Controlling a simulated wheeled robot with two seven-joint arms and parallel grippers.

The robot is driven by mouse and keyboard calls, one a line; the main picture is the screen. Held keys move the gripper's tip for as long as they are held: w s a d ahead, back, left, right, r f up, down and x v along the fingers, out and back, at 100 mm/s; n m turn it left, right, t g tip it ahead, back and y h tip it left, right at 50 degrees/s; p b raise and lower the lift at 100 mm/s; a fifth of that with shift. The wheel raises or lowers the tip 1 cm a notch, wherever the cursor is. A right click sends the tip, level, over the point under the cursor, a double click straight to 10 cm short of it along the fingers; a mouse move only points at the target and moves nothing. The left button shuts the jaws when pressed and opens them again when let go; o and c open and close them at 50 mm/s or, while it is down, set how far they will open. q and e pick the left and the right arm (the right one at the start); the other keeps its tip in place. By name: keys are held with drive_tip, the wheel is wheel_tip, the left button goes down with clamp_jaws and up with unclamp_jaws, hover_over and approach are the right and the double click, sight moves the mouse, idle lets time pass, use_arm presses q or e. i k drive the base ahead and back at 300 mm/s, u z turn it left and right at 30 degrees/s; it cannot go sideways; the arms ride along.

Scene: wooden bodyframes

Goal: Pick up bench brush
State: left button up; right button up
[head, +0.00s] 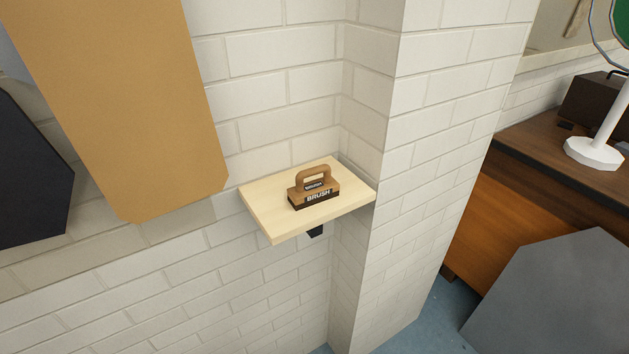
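The bench brush (314,192) sits upright on a small pale wooden shelf (265,218) fixed to the white brick wall. It has a brown wooden body with an arched handle on top, a dark lower part and a "BRUSH" label on its front. Nothing touches it apart from the shelf. Neither of my grippers shows in the head view.
A large tan panel (130,90) hangs left of the shelf, with a dark panel (30,170) at the far left. A brick pillar (440,120) stands right of the shelf. Beyond it are a wooden desk (530,150) with a white stand (600,145) and a grey panel (560,300).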

sight(301, 195)
drive_tip(key=k, duration=1.2)
drive_tip(key=u, duration=0.85)
drive_tip(key=i, duration=1.25)
drive_tip(key=z, duration=0.65)
